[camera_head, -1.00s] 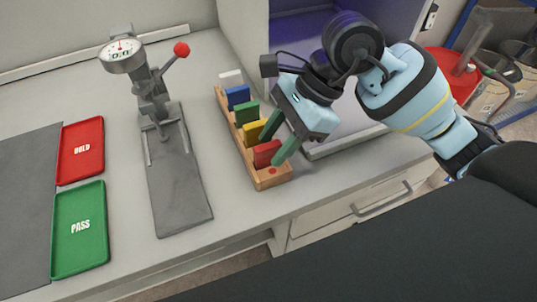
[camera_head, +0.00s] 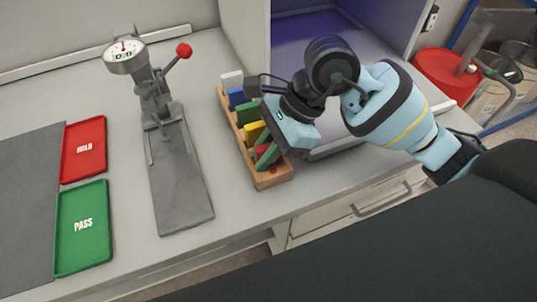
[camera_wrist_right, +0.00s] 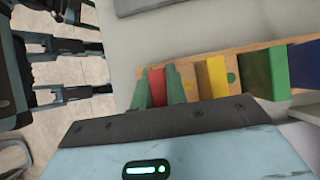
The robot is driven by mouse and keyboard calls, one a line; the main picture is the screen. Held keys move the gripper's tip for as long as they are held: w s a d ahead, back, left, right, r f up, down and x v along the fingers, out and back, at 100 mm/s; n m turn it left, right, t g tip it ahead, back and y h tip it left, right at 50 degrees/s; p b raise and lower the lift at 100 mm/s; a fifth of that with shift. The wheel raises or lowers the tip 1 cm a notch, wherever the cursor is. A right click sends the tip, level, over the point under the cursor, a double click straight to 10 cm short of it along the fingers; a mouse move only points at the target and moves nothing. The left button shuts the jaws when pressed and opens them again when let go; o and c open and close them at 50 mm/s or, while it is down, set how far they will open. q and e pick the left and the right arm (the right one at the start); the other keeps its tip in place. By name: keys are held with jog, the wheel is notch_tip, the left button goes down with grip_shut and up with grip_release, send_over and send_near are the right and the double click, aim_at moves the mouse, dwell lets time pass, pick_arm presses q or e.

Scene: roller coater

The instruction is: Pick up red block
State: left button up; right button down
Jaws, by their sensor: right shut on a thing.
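The red block (camera_wrist_right: 157,86) stands in the end slot of a wooden rack. My right gripper (camera_wrist_right: 158,88) is shut on it, with one green finger on each side, in the right wrist view. In the head view, my right gripper (camera_head: 267,155) covers most of the red block (camera_head: 262,148). The block appears to be still in the rack (camera_head: 272,180). My left gripper is not in view.
Yellow (camera_head: 254,131), green (camera_head: 248,113), blue (camera_head: 237,97) and white (camera_head: 231,78) blocks stand in line behind the red one. A lever press with a dial (camera_head: 175,180), a red HOLD tray (camera_head: 84,148) and a green PASS tray (camera_head: 83,227) lie to the left.

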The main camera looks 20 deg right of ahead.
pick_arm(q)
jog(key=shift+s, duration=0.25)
pick_arm(e)
jog(key=shift+r, duration=0.15)
jog(key=shift+r, duration=0.6)
notch_tip(320, 180, up, 2)
jog(key=shift+r, duration=0.15)
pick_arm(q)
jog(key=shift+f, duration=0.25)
pick_arm(e)
jog(key=s+d+r, duration=0.1)
jog(key=s+d, duration=1)
jog(key=shift+s+d, duration=0.15)
jog(key=shift+s, duration=0.05)
